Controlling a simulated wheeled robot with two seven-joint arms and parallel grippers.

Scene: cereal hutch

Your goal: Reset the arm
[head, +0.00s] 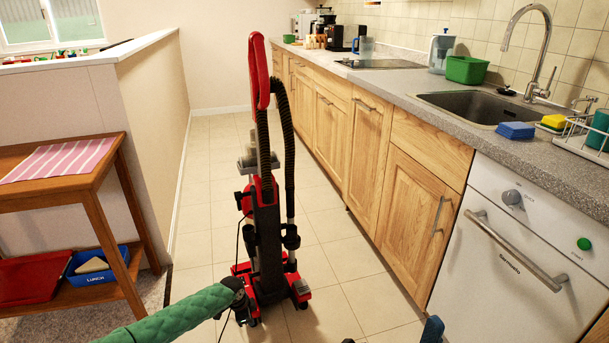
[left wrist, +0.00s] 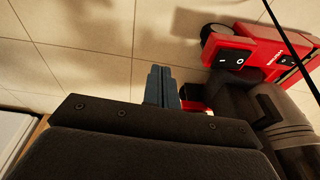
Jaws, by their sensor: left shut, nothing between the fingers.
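My left gripper (left wrist: 162,72) shows in the left wrist view as two blue-grey fingers side by side. They are shut with nothing between them, over the tiled floor. In the head view a green quilted arm section (head: 170,317) comes in from the lower left and ends in a black joint by the vacuum's base. A small blue piece at the bottom edge looks like a gripper finger; which arm it belongs to is unclear. I cannot identify my right gripper in either view.
A red and black upright vacuum cleaner (head: 266,215) stands on the tiles, close to the gripper in the wrist view (left wrist: 240,45). A white dishwasher (head: 500,285) and wooden cabinets (head: 365,140) line the right. A wooden side table (head: 100,200) stands left.

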